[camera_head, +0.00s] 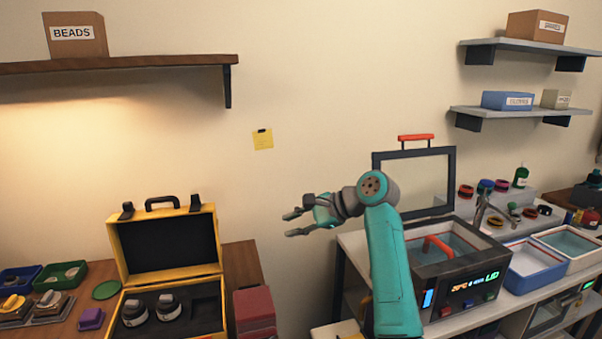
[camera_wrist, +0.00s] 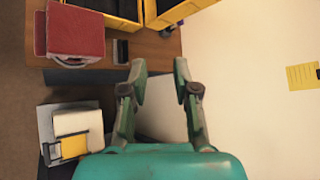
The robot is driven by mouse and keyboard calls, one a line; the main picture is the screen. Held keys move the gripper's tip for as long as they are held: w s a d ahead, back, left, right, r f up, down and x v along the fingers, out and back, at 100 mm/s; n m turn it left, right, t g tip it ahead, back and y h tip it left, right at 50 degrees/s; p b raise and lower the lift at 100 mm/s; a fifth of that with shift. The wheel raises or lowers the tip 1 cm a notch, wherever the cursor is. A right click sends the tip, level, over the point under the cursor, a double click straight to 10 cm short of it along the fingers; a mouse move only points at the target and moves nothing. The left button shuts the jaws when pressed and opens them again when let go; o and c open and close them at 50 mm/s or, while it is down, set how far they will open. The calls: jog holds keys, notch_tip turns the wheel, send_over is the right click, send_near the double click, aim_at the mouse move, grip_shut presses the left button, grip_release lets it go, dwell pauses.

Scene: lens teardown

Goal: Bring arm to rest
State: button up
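My gripper (camera_head: 294,224) is at the end of my teal arm, raised in front of the wall between the two benches in the head view. Its fingers point to the left and are spread apart with nothing between them. In the wrist view my gripper (camera_wrist: 161,80) also shows as open and empty, with the wooden bench edge and the wall beyond the fingertips. The gripper touches nothing.
A yellow case (camera_head: 112,240) stands open on the left bench, beside a red box (camera_head: 254,310). A machine with a raised lid (camera_head: 455,160) and a blue tray (camera_head: 535,265) are on the right bench. A wooden shelf (camera_head: 150,62) is above left.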

jog(key=s+d+f+t+h, duration=0.1)
jog(key=s+d+f+t, duration=0.15)
jog(key=f, duration=1.05)
jog(key=s+d+f+t+h, duration=0.1)
jog(key=s+d+f, duration=0.15)
jog(key=f, duration=0.95)
jog(key=s+d+f+n+t+h, duration=0.1)
jog(key=s+d+f+t+h, duration=0.15)
jog(key=s+f, duration=0.65)
jog(key=s+d+f+t+h, duration=0.15)
jog(key=s+d+f, duration=0.25)
jog(key=s+f, duration=0.55)
jog(key=s+d+r+n+h, duration=0.1)
jog(key=s+d+n, duration=0.1)
jog(key=s, duration=0.6)
jog(key=s+d+r+n+t+h, duration=0.1)
jog(key=s+d, duration=0.1)
jog(key=s, duration=0.6)
jog(key=s+d+r+n+h, duration=0.1)
jog(key=s+d+n+h, duration=0.15)
jog(key=s, duration=0.55)
jog(key=s+d+r+n+t, duration=0.2)
jog(key=s+r+n, duration=0.3)
jog(key=s+r, duration=0.9)
jog(key=v, duration=0.2)
jog(key=shift+s, duration=0.45)
